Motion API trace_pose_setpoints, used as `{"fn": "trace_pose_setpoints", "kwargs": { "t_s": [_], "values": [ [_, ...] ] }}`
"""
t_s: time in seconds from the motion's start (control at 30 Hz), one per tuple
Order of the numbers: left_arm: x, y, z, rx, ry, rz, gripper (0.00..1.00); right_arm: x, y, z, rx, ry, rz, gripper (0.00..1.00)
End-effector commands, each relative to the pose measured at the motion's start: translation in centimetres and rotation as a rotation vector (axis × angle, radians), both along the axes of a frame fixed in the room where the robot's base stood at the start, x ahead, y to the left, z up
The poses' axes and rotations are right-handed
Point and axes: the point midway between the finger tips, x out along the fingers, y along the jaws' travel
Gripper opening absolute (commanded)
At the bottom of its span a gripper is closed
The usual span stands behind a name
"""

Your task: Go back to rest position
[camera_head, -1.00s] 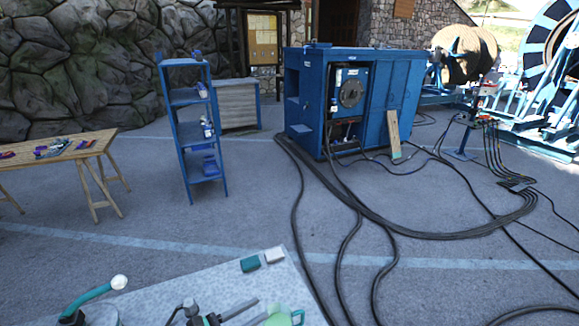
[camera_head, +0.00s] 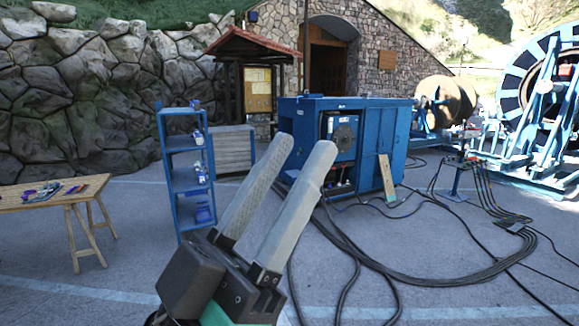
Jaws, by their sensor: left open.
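My left gripper (camera_head: 288,168) fills the lower middle of the head view, with its two long grey fingers pointing up and to the right. The fingers stand apart with nothing between them, so it is open and empty. It appears in front of the blue machine cabinet (camera_head: 398,135), with clear distance behind it. My right gripper is not in view.
A blue shelf (camera_head: 184,171) stands left of the gripper, and a wooden table (camera_head: 88,188) with tools is at the far left. Black cables (camera_head: 425,282) run over the paved ground at right. A cable reel (camera_head: 446,100) stands at back right.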

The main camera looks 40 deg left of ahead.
Motion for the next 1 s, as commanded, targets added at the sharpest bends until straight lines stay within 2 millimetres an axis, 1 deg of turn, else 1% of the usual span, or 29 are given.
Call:
{"fn": "trace_pose_setpoints", "kwargs": {
  "t_s": [0.07, 0.17, 0.27, 0.3, 0.37, 0.4, 0.5, 0.53, 0.6, 0.63, 0.77, 1.0],
  "values": [
    [0.0, 0.0, 0.2, 0.001, 0.001, 0.002, 0.43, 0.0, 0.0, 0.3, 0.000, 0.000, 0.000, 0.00],
    [0.1, 0.1, 1.9, 0.001, 0.001, 0.004, 0.43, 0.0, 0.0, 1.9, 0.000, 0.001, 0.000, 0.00],
    [0.1, 0.1, 5.2, 0.001, 0.001, 0.005, 0.43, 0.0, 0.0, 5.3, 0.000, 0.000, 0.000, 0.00],
    [0.1, 0.1, 6.9, 0.001, 0.001, 0.006, 0.43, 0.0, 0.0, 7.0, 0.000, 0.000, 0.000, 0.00],
    [0.1, 0.1, 9.5, 0.001, 0.001, 0.006, 0.43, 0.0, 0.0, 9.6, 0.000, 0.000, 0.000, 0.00],
    [0.1, 0.1, 11.2, 0.001, 0.001, 0.006, 0.43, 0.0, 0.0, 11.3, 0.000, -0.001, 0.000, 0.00],
    [0.1, 0.1, 14.7, 0.002, 0.001, 0.006, 0.43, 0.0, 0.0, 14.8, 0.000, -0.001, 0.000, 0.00],
    [0.1, 0.1, 15.3, 0.002, 0.001, 0.006, 0.43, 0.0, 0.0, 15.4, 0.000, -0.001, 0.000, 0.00],
    [0.1, 0.1, 16.1, 0.001, 0.001, 0.007, 0.43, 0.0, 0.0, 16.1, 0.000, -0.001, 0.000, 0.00],
    [0.1, 0.1, 16.1, 0.001, 0.001, 0.007, 0.43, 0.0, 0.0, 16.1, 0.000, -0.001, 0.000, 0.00],
    [0.1, 0.1, 15.5, 0.001, 0.002, 0.007, 0.43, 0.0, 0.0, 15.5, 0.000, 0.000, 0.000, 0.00],
    [0.1, 0.1, 15.4, 0.001, 0.002, 0.007, 0.43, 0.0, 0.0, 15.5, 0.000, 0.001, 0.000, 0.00]
  ]
}}
